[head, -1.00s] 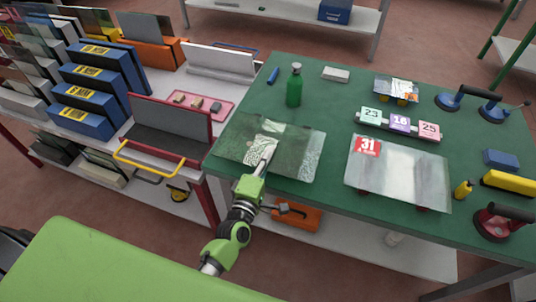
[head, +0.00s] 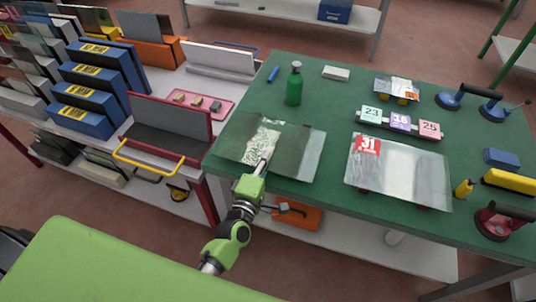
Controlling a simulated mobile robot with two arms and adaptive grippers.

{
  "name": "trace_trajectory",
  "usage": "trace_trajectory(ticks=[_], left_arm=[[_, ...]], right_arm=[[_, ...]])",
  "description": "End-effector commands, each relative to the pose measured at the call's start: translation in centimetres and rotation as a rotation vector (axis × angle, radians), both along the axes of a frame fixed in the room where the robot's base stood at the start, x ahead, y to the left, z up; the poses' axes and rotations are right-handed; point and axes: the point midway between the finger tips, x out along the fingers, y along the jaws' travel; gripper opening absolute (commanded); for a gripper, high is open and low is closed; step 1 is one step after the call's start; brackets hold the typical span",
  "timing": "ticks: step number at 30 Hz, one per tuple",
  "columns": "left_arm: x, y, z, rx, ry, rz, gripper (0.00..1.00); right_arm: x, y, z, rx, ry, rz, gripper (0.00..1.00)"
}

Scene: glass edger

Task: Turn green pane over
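The green pane (head: 290,149) is a see-through, greenish sheet at the front left of the green-topped table. It looks about flat, with pale reflections and a speckled light patch across it. My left gripper (head: 263,165) reaches in from below, with its fingers at or over the pane's front part. The fingers show as one narrow grey shape, so I cannot tell whether they are closed on the pane's edge. My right gripper is not in view.
A green bottle (head: 294,85) stands behind the pane. A clear pane with a red "31" label (head: 400,174) lies to its right. A rack (head: 170,128) stands left of the table.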

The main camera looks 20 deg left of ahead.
Motion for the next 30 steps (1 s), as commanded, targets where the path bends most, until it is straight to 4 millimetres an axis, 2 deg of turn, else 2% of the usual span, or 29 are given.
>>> trace_trajectory(ticks=[5,6,8,20,23,30], left_arm=[[0.1,0.0,-0.2,0.0,-0.003,0.001,0.0],[0.1,0.0,-0.1,0.0,-0.003,0.0,0.1],[0.0,0.0,-0.1,0.0,-0.003,0.0,0.24],[-0.6,0.0,-0.6,0.0,0.007,-0.002,0.24],[-1.8,0.0,-0.6,0.0,0.007,-0.002,0.24],[-6.8,0.2,-0.3,0.001,0.005,-0.002,0.24]], right_arm=[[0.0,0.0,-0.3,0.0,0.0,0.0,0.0],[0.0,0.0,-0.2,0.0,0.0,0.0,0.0],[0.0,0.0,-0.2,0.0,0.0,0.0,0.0],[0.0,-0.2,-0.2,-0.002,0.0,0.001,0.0],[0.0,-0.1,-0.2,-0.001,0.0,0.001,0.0],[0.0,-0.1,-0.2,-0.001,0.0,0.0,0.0]])
